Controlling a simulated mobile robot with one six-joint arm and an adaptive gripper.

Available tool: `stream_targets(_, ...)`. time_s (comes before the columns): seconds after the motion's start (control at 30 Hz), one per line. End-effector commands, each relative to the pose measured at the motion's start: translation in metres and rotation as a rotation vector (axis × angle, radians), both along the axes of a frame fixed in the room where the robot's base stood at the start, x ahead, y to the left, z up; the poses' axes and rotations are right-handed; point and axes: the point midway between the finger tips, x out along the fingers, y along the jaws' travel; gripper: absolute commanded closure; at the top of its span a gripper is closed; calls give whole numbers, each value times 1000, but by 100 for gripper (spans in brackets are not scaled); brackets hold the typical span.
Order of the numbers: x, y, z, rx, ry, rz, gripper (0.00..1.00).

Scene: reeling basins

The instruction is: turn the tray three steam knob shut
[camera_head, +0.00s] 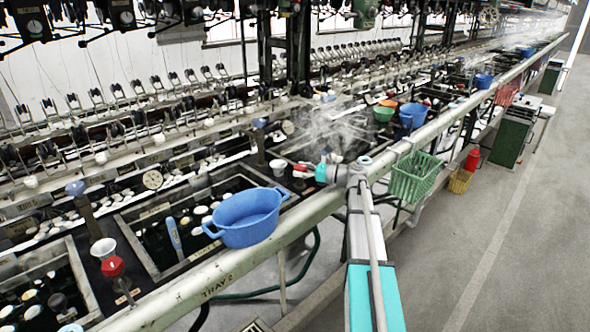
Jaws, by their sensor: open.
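My arm reaches in from the bottom right, and its grey and teal wrist is over the long front rail. My gripper (312,170) is open at the arm's end. It is right at a red knob (300,169), beside a small white cup (278,167). The gripper partly covers the knob. Whether the fingers touch the knob or are around it is too small to tell. Pale steam (332,128) rises just behind the gripper. Another red knob (112,266) stands on a stem at the lower left, apart from my gripper.
A blue basin (247,217) sits by the front rail (190,293), which is marked with what looks like TRAY 2. A green basket (415,178) hangs on the rail right of my wrist. Blue-topped handles (75,188) stand among the trays.

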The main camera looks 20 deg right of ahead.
Motion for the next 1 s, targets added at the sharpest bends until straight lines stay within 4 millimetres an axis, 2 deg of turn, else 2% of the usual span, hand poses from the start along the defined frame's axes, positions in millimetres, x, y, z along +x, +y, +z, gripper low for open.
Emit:
stream_targets(0.2,12,14,0,0,0,1,26)
stream_targets(0.63,14,16,0,0,0,-2,28)
stream_targets(0.93,14,15,0,0,0,-2,84)
stream_targets(1.0,14,15,0,0,0,-2,87)
